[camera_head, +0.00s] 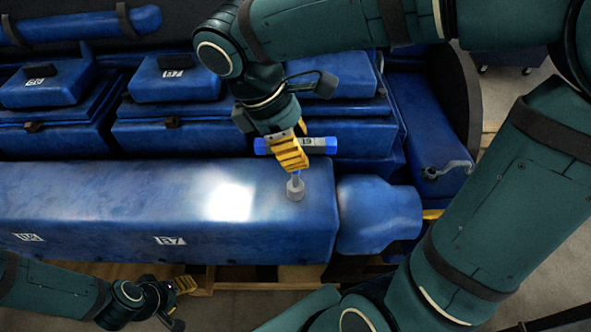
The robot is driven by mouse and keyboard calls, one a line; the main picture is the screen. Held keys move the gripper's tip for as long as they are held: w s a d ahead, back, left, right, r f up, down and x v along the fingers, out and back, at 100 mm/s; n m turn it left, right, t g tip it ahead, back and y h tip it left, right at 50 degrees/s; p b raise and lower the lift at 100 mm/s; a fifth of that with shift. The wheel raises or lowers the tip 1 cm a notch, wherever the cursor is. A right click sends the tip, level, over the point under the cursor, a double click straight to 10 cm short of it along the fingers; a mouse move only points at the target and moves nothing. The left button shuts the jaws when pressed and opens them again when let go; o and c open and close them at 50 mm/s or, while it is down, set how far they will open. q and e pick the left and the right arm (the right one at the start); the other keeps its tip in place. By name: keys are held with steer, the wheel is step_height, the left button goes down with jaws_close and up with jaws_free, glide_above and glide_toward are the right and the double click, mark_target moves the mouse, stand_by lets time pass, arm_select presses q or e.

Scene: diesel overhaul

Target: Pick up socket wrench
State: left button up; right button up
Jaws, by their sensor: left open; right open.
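The socket wrench (321,146) is T-shaped, with a blue cross handle, a pale label and a grey socket end. It stands upright on the top of the long blue engine block (110,205), near that block's right end. My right gripper (291,156), with yellow fingers, is over the middle of the handle and hides part of it and of the shaft. It is open; whether its fingers touch the wrench I cannot tell. My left gripper (185,286) is open and empty at the lower left, in front of the block and far from the wrench.
Blue covers with black handles (175,84) stand in a row behind the block. A rounded blue end piece (380,215) adjoins its right end. A wooden pallet (235,282) shows below the block's front edge. The block's top left of the wrench is clear.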

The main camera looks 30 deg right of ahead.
jaws_close()
